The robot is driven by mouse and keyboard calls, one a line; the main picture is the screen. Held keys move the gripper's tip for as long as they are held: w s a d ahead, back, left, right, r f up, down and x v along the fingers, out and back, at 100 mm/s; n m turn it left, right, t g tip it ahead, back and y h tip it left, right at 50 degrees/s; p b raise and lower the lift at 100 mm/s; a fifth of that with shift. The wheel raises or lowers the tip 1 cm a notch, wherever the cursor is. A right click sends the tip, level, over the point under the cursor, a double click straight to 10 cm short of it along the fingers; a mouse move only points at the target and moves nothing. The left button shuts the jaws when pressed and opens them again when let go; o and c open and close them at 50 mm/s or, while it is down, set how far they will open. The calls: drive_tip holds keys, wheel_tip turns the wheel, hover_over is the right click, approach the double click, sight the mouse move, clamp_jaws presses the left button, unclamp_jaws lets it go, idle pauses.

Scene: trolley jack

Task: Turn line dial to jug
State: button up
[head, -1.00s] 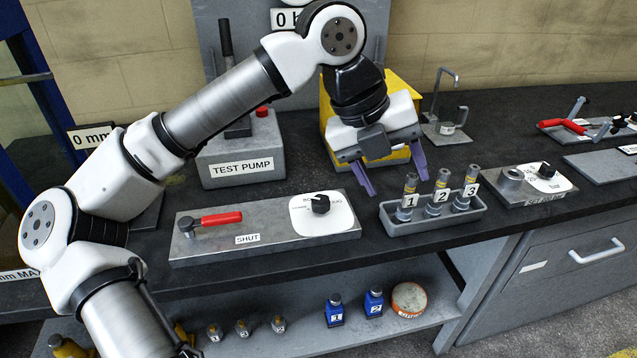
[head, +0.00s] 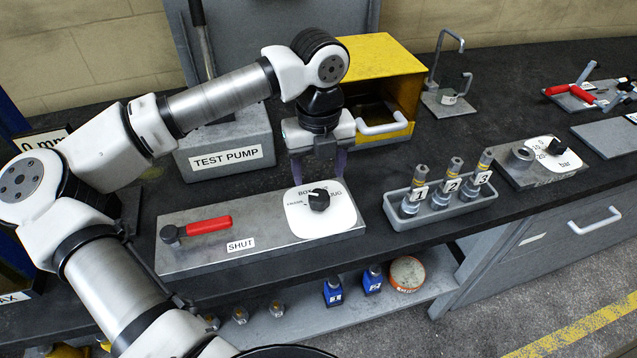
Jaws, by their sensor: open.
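The line dial is a black knob (head: 319,200) on a round-cornered white plate (head: 338,220), at the right end of a grey metal panel (head: 215,258) on the bench. The gripper holds nothing.
A red-handled lever (head: 208,226) labelled SHUT is on the same panel. The test pump (head: 225,150) stands behind it. A yellow box (head: 385,70) is behind my gripper. A grey tray (head: 440,210) with numbered fittings is to the right.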

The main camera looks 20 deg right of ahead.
sight(319, 195)
wheel_tip(319, 195, down, 6)
drive_tip(key=shift+f+p, duration=0.1)
drive_tip(key=shift+p, duration=0.5)
drive_tip(key=shift+c, duration=0.2)
drive_tip(key=c, duration=0.9)
